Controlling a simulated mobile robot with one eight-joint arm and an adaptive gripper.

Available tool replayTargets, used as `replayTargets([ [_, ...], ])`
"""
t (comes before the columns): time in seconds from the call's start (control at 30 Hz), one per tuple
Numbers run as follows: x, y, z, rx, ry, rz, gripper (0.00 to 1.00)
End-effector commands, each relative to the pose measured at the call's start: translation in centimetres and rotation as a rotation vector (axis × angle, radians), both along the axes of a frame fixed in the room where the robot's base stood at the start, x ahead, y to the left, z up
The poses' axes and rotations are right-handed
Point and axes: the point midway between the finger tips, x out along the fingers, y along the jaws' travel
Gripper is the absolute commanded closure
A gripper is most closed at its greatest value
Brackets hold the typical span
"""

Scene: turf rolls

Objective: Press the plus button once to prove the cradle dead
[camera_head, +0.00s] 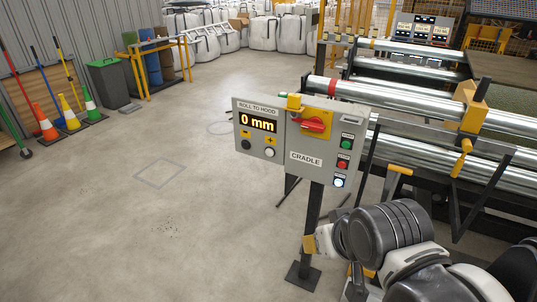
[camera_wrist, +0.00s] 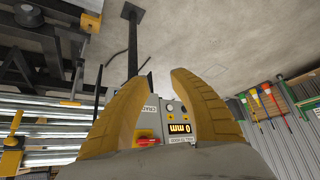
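The grey control box (camera_head: 258,168) stands on a dark post. Its "ROLL TO HOOD" display (camera_head: 257,123) reads 0 mm. Below it are a black button (camera_head: 246,145) and, under the yellow plus label, a white plus button (camera_head: 270,152). The right half, labelled CRADLE, has a red rotary handle (camera_head: 314,125) on yellow. My gripper (camera_wrist: 160,77) is open and empty; in the wrist view the box appears upside down beyond and between its fingers, with the display (camera_wrist: 180,128) visible. In the head view my arm is low right, below the box; the fingers are mostly hidden there.
The cradle's long metal rollers (camera_head: 400,103) and dark frame stand behind and right. The floor (camera_head: 150,215) to the left is clear; cones (camera_head: 68,111) stand far left.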

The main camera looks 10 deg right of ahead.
Motion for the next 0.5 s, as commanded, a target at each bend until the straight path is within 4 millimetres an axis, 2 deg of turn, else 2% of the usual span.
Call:
replayTargets([
  [0.03, 0.00, 0.00, 0.00, 0.000, 0.000, 0.000, 0.90],
  [0.07, 0.00, 0.00, 0.00, 0.000, 0.000, 0.000, 0.99],
  [0.1, 0.00, 0.00, 0.00, 0.000, 0.000, 0.000, 1.00],
  [0.5, 0.00, 0.00, 0.00, 0.000, 0.000, 0.000, 1.00],
])
